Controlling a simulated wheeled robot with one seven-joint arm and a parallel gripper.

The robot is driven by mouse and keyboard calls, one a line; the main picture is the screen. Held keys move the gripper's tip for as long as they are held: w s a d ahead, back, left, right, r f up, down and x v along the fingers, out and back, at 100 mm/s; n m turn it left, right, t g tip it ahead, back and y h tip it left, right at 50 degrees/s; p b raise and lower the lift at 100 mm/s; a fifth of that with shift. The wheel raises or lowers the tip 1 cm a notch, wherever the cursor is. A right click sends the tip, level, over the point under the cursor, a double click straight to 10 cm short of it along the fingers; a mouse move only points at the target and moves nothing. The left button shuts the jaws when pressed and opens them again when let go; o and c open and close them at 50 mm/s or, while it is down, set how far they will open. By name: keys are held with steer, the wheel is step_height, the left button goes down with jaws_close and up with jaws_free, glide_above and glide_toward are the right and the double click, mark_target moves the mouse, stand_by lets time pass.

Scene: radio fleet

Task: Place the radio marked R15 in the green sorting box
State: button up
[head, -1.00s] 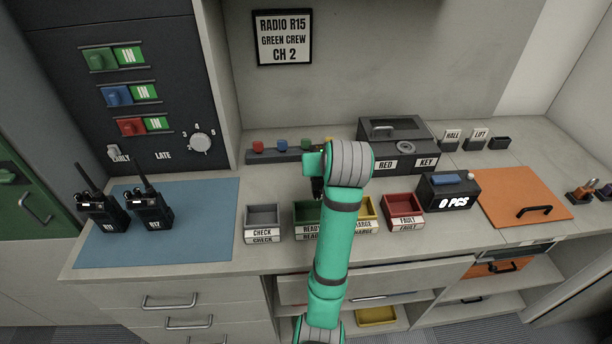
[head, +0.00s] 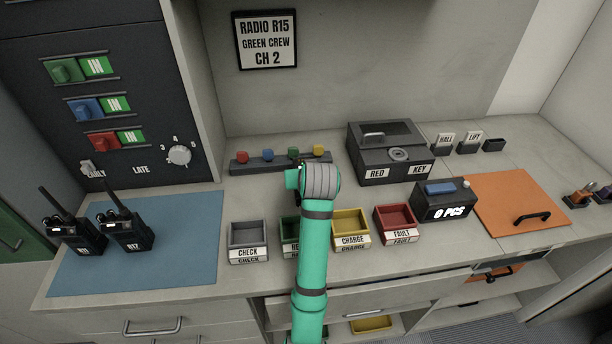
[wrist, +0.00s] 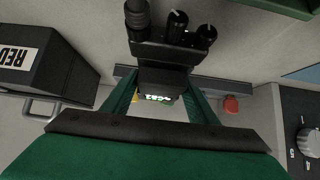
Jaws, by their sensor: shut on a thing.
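My gripper (wrist: 160,108) is shut on a dark radio (wrist: 165,55), which shows its antenna and two knobs in the wrist view. A small lit display shows on the radio, but I cannot read its number. In the head view my arm hides the gripper and the held radio. The green box (head: 289,229), with a partly covered label, stands on the counter behind my arm, between the grey CHECK box (head: 247,234) and the yellow CHARGE box (head: 351,222). The wall sign (head: 266,40) reads RADIO R15, GREEN CREW, CH 2.
Two other radios (head: 75,235) (head: 128,231) stand on the blue mat (head: 185,262) at left. A red FAULT box (head: 396,218) stands right of the yellow one. Behind are a rail (head: 275,166) with coloured knobs and a dark RED KEY box (head: 390,150).

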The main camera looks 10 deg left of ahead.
steer(key=shift+s+f, duration=0.15)
steer(key=shift+f, duration=0.45)
steer(key=shift+f, duration=0.1)
steer(key=o, duration=1.5)
